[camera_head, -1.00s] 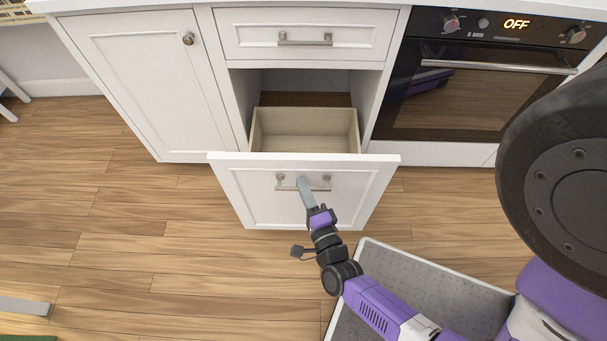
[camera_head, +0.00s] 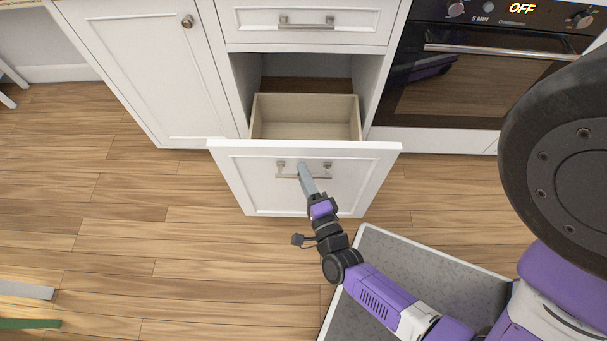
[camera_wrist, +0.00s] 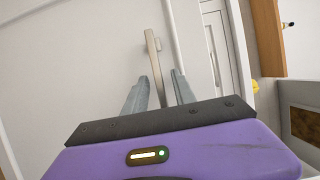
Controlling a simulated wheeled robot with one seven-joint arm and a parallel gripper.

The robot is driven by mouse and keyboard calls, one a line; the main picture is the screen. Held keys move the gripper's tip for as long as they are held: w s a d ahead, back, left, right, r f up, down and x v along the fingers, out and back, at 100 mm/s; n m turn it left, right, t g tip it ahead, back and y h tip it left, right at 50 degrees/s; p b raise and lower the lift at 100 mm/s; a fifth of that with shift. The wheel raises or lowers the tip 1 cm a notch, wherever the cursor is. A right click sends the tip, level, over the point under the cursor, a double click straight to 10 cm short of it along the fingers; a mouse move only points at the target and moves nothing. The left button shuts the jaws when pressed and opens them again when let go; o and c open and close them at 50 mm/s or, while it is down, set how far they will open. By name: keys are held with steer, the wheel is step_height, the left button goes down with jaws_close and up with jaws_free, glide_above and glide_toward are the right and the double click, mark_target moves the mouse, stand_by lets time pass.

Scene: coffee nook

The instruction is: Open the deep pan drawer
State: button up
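The deep pan drawer (camera_head: 241,185) is a white-fronted lower drawer, and it stands pulled well out from its cabinet. Its pale wooden box (camera_head: 305,129) looks empty. The drawer's metal bar handle (camera_head: 319,176) is on the upper part of the front. My gripper (camera_head: 303,167) reaches the middle of this handle from the front. In the wrist view, the handle bar (camera_wrist: 152,55) runs between the two grey fingers of my gripper (camera_wrist: 159,82). The fingers stand apart, with a visible gap beside the bar.
A closed shallow drawer (camera_head: 350,32) is above the opening. A closed cabinet door (camera_head: 150,75) is at the left and an oven (camera_head: 480,90) at the right. A grey mat-like surface (camera_head: 440,270) lies at lower right.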

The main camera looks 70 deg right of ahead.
steer(key=v, duration=0.7)
steer(key=shift+s+a, duration=0.2)
stand_by(0.4)
steer(key=s+a+r+n+y+p, duration=0.2)
steer(key=a+r+n+y+p, duration=0.1)
steer(key=r+n, duration=0.6)
steer(key=s+a+r+n+t+y+p, duration=0.1)
steer(key=a+r+n+y+p, duration=0.3)
steer(key=r+n, duration=0.5)
steer(key=s+a+r+n+t+y+p, duration=0.1)
steer(key=s+a+r+n+y+p, duration=0.2)
steer(key=r+n, duration=0.6)
step_height(320, 180, up, 6)
steer(key=y+p, duration=0.1)
steer(key=y, duration=0.1)
steer(key=shift+a+y+p, duration=0.3)
steer(key=shift+a+y, duration=0.05)
steer(key=shift+y, duration=0.05)
